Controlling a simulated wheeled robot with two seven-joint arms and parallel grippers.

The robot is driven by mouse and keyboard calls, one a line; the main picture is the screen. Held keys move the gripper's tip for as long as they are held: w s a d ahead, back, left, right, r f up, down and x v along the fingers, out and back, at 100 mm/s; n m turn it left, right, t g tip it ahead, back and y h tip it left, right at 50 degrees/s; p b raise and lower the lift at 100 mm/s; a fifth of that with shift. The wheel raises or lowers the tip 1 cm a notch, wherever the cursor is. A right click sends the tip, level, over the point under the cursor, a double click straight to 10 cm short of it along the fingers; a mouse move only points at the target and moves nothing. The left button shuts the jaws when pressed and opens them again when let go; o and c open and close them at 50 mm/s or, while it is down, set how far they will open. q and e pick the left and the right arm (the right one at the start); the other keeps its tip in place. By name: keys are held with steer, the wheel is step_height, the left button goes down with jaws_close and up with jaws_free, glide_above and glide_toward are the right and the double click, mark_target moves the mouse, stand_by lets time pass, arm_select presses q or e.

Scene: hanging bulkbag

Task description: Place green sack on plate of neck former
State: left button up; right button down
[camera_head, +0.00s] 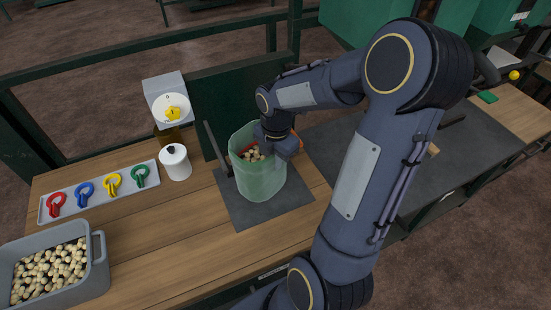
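A translucent green sack (259,181) stands upright and open-topped on a dark square plate (300,197) on the wooden bench. Pale round pieces and something red show inside its mouth. A dark slanted bar (213,147) rises by the sack's left side; I cannot tell whether it touches the sack. My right gripper (281,148) is at the right part of the sack's mouth, pointing down. Its fingers are too small and covered to tell whether they are open or shut on the rim. My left gripper is not in view.
At left are a tray (97,207) of red, blue, yellow and green clips, a white jar (175,162), a dial scale (172,109) and a grey bin (93,286) of pale pieces. A dark green panel (235,103) stands behind. The front bench middle is clear.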

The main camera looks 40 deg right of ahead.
steer(key=c, duration=2.1)
jaws_free()
steer(key=shift+f, duration=0.15)
steer(key=o, duration=0.5)
step_height(320, 180, up, 12)
steer(key=shift+s+a+f+m+t+y, duration=0.3)
steer(key=shift+s+a+m+t+y, duration=0.5)
steer(key=shift+s+a+m, duration=2.1)
steer(key=shift+s+a+f+m+t+y, duration=0.4)
steer(key=shift+s+a+m+t, duration=1.3)
steer(key=shift+m, duration=2.35)
steer(key=shift+s+a+f+m+t+y, duration=0.2)
steer(key=shift+s+a+m+y, duration=0.5)
steer(key=shift+s+a+m, duration=1.85)
steer(key=shift+w+a+m, duration=0.5)
steer(key=shift+w+m, duration=0.25)
steer(key=shift+m, duration=0.15)
